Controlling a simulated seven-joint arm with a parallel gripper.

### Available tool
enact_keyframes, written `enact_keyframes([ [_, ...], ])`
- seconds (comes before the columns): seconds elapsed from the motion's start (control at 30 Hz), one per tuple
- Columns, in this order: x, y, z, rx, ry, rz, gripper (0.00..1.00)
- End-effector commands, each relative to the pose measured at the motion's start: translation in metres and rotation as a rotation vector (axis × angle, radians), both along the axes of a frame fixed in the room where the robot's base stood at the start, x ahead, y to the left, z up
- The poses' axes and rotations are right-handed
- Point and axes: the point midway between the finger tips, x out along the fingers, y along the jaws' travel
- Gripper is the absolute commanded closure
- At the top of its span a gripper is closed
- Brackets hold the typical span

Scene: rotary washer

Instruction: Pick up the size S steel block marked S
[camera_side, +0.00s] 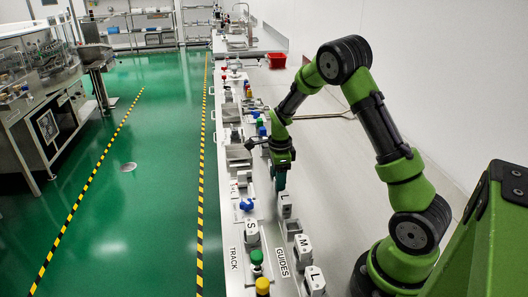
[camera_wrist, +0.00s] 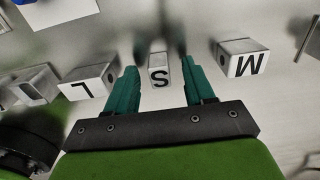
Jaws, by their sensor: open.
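In the wrist view a small steel block marked S (camera_wrist: 160,75) stands between the two teal fingers of my gripper (camera_wrist: 161,65). The fingers are apart, with gaps on both sides of the block, and I see no contact. In the side view my gripper (camera_side: 280,183) points down over the bench, just behind a block marked L (camera_side: 285,206). A block marked S (camera_side: 251,232) also shows in the side view, to the left and nearer the camera. I cannot tell whether it is the same S block as in the wrist view.
In the wrist view a block marked M (camera_wrist: 242,58) stands to the right and one marked L (camera_wrist: 90,85) to the left. The side view shows a block marked M (camera_side: 303,250) near the front. Coloured fittings and fixtures line the bench (camera_side: 233,195).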

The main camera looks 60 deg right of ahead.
Motion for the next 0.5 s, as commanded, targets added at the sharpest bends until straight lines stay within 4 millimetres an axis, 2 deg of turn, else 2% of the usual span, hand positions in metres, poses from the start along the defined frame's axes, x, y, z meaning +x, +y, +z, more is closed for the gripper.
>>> enact_keyframes([
  [0.1, -0.0002, 0.0001, -0.0093, 0.001, 0.000, -0.001, 0.47],
  [0.33, 0.0000, 0.0001, -0.0099, 0.001, -0.001, -0.001, 0.47],
  [0.5, 0.0001, 0.0001, -0.0097, 0.001, -0.001, -0.001, 0.73],
])
